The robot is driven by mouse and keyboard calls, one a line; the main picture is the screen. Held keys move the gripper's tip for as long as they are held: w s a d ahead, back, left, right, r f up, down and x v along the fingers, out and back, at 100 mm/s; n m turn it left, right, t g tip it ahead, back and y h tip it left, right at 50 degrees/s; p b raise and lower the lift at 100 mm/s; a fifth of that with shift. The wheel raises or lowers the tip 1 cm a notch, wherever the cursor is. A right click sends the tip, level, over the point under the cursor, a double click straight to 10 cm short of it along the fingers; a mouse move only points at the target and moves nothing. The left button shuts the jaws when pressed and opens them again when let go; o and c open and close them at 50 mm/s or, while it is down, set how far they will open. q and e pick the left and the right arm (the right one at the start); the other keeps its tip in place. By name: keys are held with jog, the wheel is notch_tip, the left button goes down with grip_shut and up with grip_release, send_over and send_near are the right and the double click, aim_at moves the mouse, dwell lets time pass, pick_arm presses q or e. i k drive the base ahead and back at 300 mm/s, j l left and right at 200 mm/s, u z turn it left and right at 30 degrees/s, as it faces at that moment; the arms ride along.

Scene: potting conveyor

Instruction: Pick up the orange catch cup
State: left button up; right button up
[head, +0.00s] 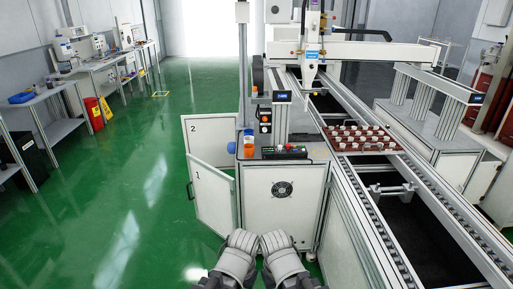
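A small orange cup (248,151) stands on the left part of the white cabinet's top (318,151), just in front of a blue item. My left gripper (242,239) and my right gripper (275,240) are side by side at the bottom centre, in front of the cabinet. Both are well below and nearer than the cup, apart from it. Their fingers are too small and foreshortened to tell open from shut. I see nothing held in either one.
A dark device with a red button (284,152) lies on the cabinet top right of the cup. Two cabinet doors (210,195) stand open to the left. A conveyor (420,215) with a brown tray (362,146) runs along the right.

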aim_at(249, 150)
jog(key=i+j+z, duration=0.15)
jog(key=i, duration=0.3)
jog(key=i+z, duration=0.15)
jog(key=i, duration=0.25)
jog(key=i+j+z, duration=0.15)
jog(key=i, duration=0.3)
jog(key=j, duration=0.1)
